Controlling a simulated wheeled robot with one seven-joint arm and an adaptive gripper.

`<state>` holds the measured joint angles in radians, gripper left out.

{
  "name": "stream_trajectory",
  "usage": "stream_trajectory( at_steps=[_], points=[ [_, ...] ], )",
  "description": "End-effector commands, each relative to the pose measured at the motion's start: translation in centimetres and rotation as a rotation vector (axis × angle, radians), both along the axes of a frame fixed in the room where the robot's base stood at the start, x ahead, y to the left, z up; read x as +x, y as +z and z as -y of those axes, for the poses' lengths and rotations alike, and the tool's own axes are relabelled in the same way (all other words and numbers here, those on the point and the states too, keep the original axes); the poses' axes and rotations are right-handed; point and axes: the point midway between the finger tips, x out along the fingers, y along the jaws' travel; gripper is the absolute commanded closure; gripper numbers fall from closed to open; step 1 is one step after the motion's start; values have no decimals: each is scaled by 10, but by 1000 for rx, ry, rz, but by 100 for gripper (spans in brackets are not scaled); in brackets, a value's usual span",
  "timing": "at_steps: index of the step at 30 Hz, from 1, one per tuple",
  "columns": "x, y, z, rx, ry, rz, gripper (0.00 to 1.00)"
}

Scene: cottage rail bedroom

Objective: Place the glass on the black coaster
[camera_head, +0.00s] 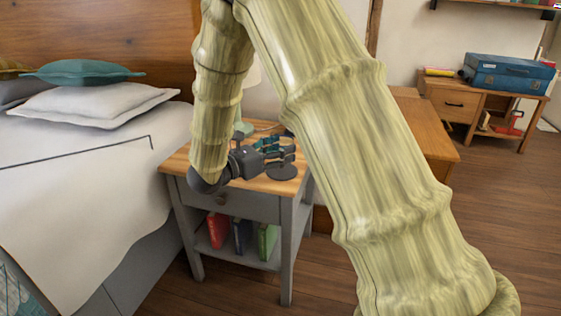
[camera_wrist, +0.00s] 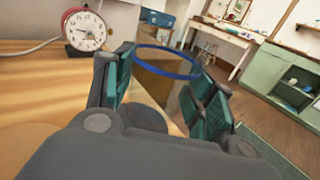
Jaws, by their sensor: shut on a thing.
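The glass (camera_wrist: 166,66), clear with a blue rim, stands between the two teal-padded fingers of my gripper (camera_wrist: 172,78) in the wrist view. My gripper (camera_head: 276,151) is shut on it, over the nightstand top in the head view. The glass is hard to make out there. The black coaster (camera_head: 283,173) is a dark disc on the nightstand's right front part, just below the fingers. I cannot tell whether glass and coaster touch.
The wooden nightstand top (camera_head: 258,185) has its front right edge close to the coaster. A red alarm clock (camera_wrist: 85,30) stands at the far left in the wrist view. A bed (camera_head: 80,165) is to the left. A wooden desk (camera_head: 425,135) is behind my arm.

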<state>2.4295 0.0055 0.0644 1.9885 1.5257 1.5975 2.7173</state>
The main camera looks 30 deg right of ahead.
Motion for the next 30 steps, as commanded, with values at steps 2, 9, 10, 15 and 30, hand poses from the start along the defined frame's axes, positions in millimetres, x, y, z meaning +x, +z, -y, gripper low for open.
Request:
stream_trajectory(
  at_steps=[2, 9, 10, 15, 30],
  points=[
    [3, 0, 2, 0, 0, 2, 77],
    [14, -6, 13, -2, 0, 0, 77],
    [14, -13, 12, -2, 1, -2, 77],
    [13, -35, 12, -2, 1, 0, 77],
    [13, -38, 12, -1, 1, 1, 36]
  ],
)
